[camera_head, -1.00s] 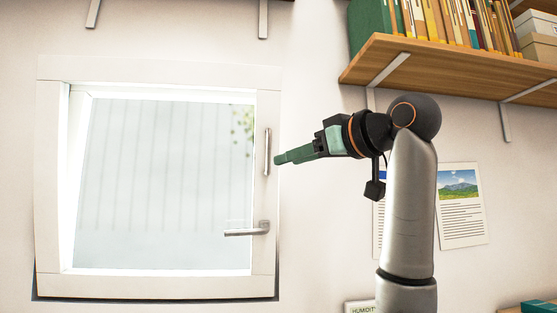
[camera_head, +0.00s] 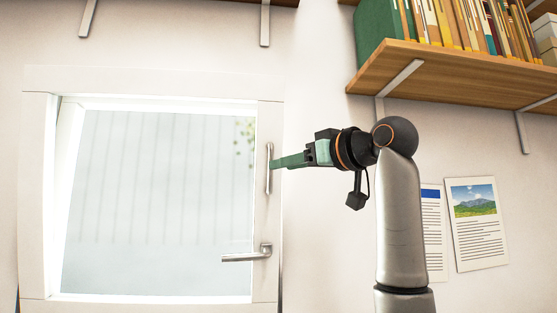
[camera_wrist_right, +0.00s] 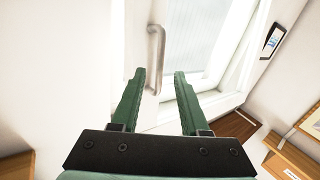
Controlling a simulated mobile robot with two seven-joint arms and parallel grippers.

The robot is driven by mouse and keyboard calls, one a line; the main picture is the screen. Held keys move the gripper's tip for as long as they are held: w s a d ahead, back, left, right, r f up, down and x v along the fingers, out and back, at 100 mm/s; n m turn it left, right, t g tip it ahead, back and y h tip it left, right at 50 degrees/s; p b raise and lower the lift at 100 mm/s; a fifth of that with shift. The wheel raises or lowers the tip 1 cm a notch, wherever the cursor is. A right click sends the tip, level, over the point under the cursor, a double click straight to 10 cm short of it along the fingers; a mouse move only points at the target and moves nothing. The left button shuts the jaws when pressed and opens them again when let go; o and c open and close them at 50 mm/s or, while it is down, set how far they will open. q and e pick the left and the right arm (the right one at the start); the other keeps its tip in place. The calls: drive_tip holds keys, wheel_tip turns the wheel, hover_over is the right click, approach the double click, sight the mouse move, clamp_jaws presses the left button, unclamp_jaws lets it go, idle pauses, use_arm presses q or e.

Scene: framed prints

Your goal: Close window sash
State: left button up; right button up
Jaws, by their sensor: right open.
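The white window sash (camera_head: 266,215) with a pale glass pane stands in its white frame on the left of the head view. It looks tilted out of line with the frame, ajar. A vertical metal bar handle (camera_head: 269,168) is on its right stile, with a lever handle (camera_head: 262,252) below. My right gripper (camera_head: 275,163) is at the bar handle, its green fingertips overlapping it in the head view. In the right wrist view the two fingers (camera_wrist_right: 157,80) are apart, with the bar handle (camera_wrist_right: 156,55) ahead between them. Contact cannot be told. My left gripper is not in view.
A wooden shelf (camera_head: 450,82) with books juts from the wall at upper right, above my right arm. Two printed sheets (camera_head: 476,222) hang on the wall behind the arm. Bare wall lies between window and sheets.

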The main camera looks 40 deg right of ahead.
drive_tip(key=shift+w+p, duration=0.35)
drive_tip(key=shift+w, duration=1.3)
clamp_jaws()
